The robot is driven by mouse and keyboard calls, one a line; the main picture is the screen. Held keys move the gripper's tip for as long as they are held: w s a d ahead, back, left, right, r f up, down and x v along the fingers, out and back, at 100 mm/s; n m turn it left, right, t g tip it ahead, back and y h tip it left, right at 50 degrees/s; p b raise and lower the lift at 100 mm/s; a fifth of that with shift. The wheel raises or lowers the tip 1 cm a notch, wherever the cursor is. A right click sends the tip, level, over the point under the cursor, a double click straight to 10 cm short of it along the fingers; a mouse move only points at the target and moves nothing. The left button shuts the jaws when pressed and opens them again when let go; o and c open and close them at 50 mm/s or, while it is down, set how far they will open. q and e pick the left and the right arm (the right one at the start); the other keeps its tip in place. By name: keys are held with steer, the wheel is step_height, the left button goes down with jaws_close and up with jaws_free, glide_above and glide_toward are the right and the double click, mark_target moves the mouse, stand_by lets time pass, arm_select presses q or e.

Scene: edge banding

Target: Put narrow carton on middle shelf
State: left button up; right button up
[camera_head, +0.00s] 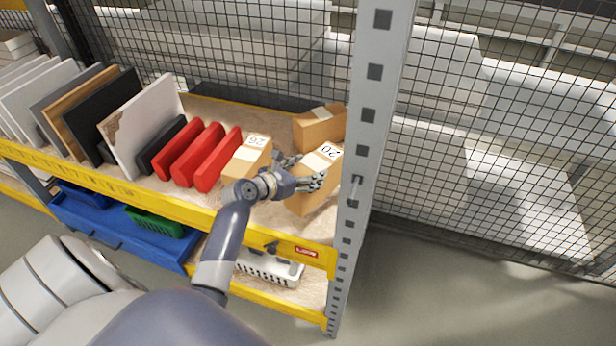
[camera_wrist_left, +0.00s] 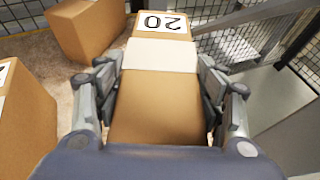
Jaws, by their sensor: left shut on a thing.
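My left gripper (camera_head: 308,178) is shut on a narrow brown carton (camera_head: 316,197) with a white label reading 20. In the left wrist view the fingers (camera_wrist_left: 160,105) press on both sides of this carton (camera_wrist_left: 157,90). The carton is at the right end of the yellow-edged shelf (camera_head: 216,211), close to the grey upright; I cannot tell whether it touches the board. Another carton labelled 26 (camera_head: 247,157) stands just left of my gripper. A third carton (camera_head: 318,127) stands behind. My right gripper is not in view.
A perforated grey upright (camera_head: 366,130) stands just right of the held carton. Red holders (camera_head: 217,160) and upright panels (camera_head: 146,125) fill the shelf to the left. Wire mesh (camera_head: 500,130) closes the back. Blue bins (camera_head: 120,232) and a white basket (camera_head: 268,268) sit below.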

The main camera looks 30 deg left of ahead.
arm_select(q)
steer(key=shift+w+r, duration=0.1)
steer(key=shift+w, duration=0.15)
steer(key=shift+f, duration=0.4)
step_height(320, 180, down, 2)
steer(key=shift+f, duration=0.35)
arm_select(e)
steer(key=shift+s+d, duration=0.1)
arm_select(q)
steer(key=o, duration=1.9)
steer(key=shift+s+f, duration=0.1)
steer(key=shift+f, duration=0.05)
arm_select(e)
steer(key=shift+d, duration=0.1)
arm_select(q)
steer(key=shift+o, duration=0.2)
